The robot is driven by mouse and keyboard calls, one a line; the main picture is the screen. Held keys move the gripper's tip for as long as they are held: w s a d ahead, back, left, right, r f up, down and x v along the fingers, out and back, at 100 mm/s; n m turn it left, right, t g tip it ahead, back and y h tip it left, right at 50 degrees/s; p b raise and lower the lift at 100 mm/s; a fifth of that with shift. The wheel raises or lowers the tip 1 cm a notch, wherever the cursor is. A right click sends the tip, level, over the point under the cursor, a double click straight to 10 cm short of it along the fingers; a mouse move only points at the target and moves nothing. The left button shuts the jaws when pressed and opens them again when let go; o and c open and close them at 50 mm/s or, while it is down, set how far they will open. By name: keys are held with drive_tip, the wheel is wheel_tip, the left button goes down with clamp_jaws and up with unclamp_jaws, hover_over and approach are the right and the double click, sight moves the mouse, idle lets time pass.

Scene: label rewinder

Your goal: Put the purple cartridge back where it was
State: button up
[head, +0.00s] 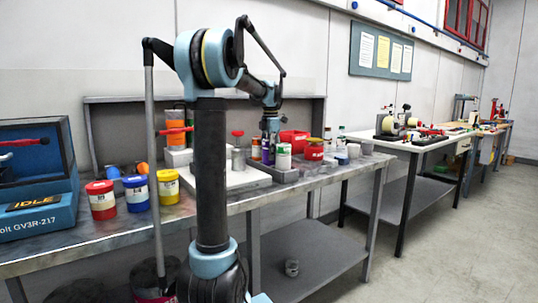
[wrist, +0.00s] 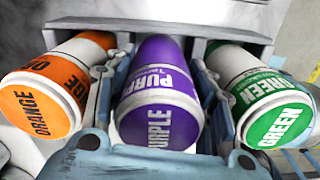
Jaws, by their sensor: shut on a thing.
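The purple cartridge (wrist: 158,100) is between the fingers of my gripper (wrist: 160,105) in the wrist view, with the fingers shut on its sides. Its labelled end faces the camera. An orange cartridge (wrist: 42,104) lies to its left and a green cartridge (wrist: 275,118) to its right. All three are in line in front of a grey holder wall (wrist: 215,20). I cannot tell whether the purple cartridge's far end rests in the holder. In the head view my gripper (head: 269,127) points down over the grey tray (head: 285,175), with purple showing beneath it (head: 267,148).
The green cartridge (head: 284,156) stands close by in the head view. A red bin (head: 294,141) and several small containers crowd the bench's right part. Red (head: 101,201), blue (head: 136,194) and yellow (head: 168,187) jars stand along the front edge at left. A blue machine (head: 38,200) is far left.

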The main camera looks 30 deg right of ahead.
drive_tip(key=shift+f, duration=0.2)
drive_tip(key=o, duration=1.7)
drive_tip(key=shift+c, duration=0.2)
wheel_tip(320, 180, up, 12)
drive_tip(key=shift+w+f, duration=0.1)
